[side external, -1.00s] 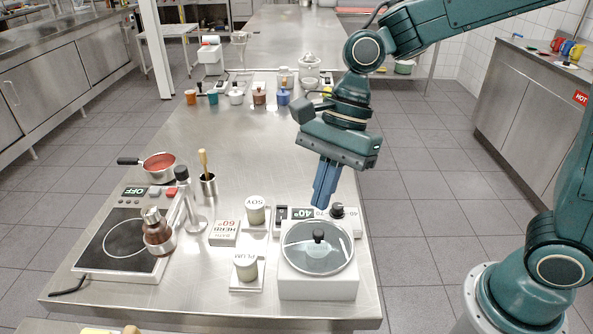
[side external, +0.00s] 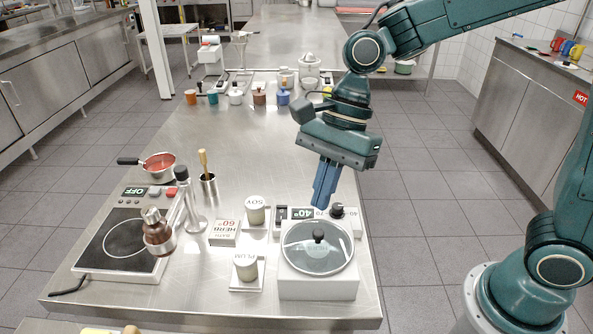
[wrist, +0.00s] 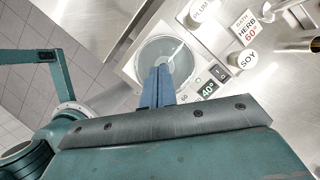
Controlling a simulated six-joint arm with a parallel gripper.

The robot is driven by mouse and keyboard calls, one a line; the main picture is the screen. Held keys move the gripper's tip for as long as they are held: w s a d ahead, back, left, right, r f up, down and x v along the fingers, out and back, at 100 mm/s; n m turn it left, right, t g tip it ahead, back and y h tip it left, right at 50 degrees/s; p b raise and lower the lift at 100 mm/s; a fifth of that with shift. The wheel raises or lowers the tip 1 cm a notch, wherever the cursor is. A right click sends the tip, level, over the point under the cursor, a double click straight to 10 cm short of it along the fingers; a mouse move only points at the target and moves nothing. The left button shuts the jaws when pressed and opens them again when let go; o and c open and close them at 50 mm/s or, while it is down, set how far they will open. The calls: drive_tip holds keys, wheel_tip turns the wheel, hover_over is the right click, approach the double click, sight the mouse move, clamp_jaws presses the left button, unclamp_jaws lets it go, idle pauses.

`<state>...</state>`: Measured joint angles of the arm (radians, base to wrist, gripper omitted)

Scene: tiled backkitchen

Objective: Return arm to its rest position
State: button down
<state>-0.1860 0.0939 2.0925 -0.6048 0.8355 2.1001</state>
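My gripper (side external: 325,186) hangs above the steel counter (side external: 330,130), a little behind and above the glass-lidded bath (side external: 318,285). Its blue fingers point down and look pressed together, with nothing visible between them. In the wrist view my gripper (wrist: 160,75) shows from above, its fingers overlapping the view of the round glass lid (wrist: 152,54). My arm reaches in from the upper right and is bent at the elbow.
SOY (side external: 256,211) and PLUM (side external: 246,267) jars stand left of the bath, near a HERB card (side external: 224,232). A hotplate (side external: 120,245) reading OFF, a brown bottle (side external: 158,235) and a red-filled pan (side external: 159,165) stand further left. Several small pots line the back.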

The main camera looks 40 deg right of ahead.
sight(316, 234)
drive_tip(key=shift+f, duration=2.8)
drive_tip(key=shift+r, duration=0.1)
wheel_tip(316, 234, up, 7)
idle(1.7)
idle(0.4)
drive_tip(key=s+d+r+n+t+h, duration=0.2)
drive_tip(key=s+d+n+t, duration=0.1)
drive_tip(key=s+d+n, duration=0.3)
drive_tip(key=s+d+r+n+t+h, duration=0.2)
drive_tip(key=s+d+n, duration=0.4)
drive_tip(key=d+n, duration=0.4)
drive_tip(key=shift+s+d+t+h, duration=0.3)
drive_tip(key=shift+d+t, duration=0.2)
drive_tip(key=shift+t, duration=0.1)
